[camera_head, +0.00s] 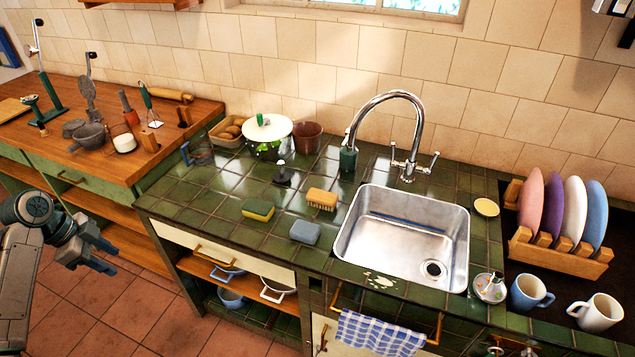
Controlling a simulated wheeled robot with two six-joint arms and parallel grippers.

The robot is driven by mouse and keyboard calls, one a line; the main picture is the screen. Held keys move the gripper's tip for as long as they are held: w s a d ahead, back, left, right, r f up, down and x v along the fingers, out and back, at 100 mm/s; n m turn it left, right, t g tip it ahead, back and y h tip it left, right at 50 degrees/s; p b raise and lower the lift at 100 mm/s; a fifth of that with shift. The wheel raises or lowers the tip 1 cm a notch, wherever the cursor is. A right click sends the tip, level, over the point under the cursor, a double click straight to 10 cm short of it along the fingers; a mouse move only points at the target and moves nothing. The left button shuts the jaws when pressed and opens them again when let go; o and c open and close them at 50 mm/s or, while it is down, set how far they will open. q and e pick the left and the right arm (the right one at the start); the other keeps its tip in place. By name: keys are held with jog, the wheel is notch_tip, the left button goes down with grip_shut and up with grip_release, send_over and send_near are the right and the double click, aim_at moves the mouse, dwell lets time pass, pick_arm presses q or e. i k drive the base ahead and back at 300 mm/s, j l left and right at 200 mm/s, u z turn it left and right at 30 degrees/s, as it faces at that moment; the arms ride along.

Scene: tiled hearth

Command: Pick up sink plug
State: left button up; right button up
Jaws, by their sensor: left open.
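A small dark disc with a short upright knob, which looks like the sink plug (282,177), sits on the green tiled counter behind the sponges and left of the sink. A round metallic piece with a knob (490,288) lies at the sink's front right corner; I cannot tell exactly what it is. The steel sink (358,240) is empty, with its drain showing. My left gripper (112,256) is open and empty at the far left, in front of the wooden worktop and well away from the dark disc. My right gripper is not in view.
A yellow-green sponge (258,210), a blue sponge (305,232) and a brush (322,199) lie near the disc. A white-lidded pot (267,134) and a brown pot (307,137) stand behind. The faucet (414,135) rises behind the sink. Mugs and a plate rack (558,257) are at right.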

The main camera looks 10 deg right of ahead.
aim_at(283, 177)
jog(key=i+l+z, duration=0.1)
jog(key=i+z, duration=0.6)
